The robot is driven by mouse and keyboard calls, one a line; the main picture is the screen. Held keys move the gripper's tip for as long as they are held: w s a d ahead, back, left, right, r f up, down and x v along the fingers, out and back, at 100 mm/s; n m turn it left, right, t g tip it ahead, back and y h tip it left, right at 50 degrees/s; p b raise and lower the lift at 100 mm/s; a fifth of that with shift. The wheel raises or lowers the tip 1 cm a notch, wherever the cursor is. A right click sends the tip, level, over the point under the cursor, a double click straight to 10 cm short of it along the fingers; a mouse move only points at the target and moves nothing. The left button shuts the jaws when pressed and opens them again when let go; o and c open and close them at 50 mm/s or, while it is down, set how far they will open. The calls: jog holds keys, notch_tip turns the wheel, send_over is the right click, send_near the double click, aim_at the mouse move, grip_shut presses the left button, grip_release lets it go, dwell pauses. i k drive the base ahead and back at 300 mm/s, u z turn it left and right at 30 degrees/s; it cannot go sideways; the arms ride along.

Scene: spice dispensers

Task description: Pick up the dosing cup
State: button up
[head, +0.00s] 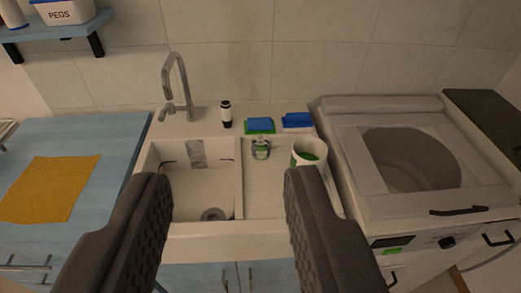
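My gripper (227,178) is open and empty, with its two dark fingers wide apart in the lower part of the view. Past the fingertips, a small green and clear item (261,149) stands on the white drainboard right of the sink basin. It may be the dosing cup, but it is too small to be sure. A larger white tub (308,152) with green inside stands to its right, just beyond the right finger, which hides part of the area below it. Neither is touched by my gripper as far as I can see.
The white sink (190,155) has a tall faucet (177,85). A dark-and-white bottle (226,114) and blue-green sponges (259,125) stand along its back ledge. A washing machine (337,150) is at right. A yellow cloth (50,190) lies on the blue counter (110,135).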

aim_at(260, 143)
jog(key=u, duration=0.35)
jog(key=i, duration=1.45)
jog(key=z, duration=0.35)
